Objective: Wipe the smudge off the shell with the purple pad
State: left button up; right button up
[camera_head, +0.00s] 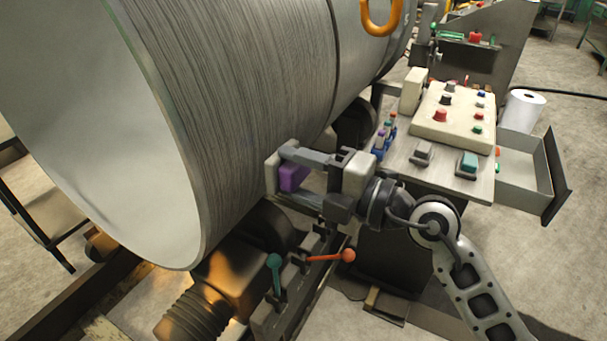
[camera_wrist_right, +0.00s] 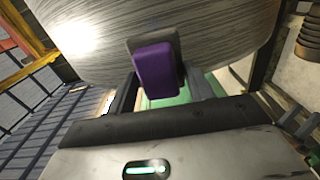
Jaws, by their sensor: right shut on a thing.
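The shell (camera_head: 255,75) is a large grey brushed-metal cylinder, open at its near left end. It also fills the top of the right wrist view (camera_wrist_right: 95,45). My right gripper (camera_head: 285,178) is beside the shell's lower right side, shut on the purple pad (camera_head: 293,177). In the right wrist view the purple pad (camera_wrist_right: 158,72) sits between the two fingers, with a grey-brown plate behind it facing the shell. I cannot tell whether the pad touches the shell. I cannot clearly make out the smudge. My left gripper is not in view.
A control desk (camera_head: 400,165) with coloured buttons stands right of the shell, with an open drawer (camera_head: 520,175) and a white roll (camera_head: 523,110). Below my right gripper are levers with a green knob (camera_head: 274,261) and an orange knob (camera_head: 348,255). An orange hook (camera_head: 382,25) hangs above.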

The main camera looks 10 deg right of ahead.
aim_at(233, 154)
jog(key=shift+x, duration=2.95)
jog(key=shift+x, duration=1.05)
jog(key=shift+d+r, duration=0.1)
jog(key=shift+w+d, duration=0.55)
jog(key=shift+w, duration=0.2)
jog(key=shift+w+d, duration=0.6)
jog(key=shift+w, duration=0.15)
jog(key=shift+w+a, duration=0.1)
jog(key=shift+s+a, duration=1.3)
jog(key=shift+s, duration=0.3)
jog(key=shift+s+d, duration=0.1)
jog(key=shift+v, duration=2.85)
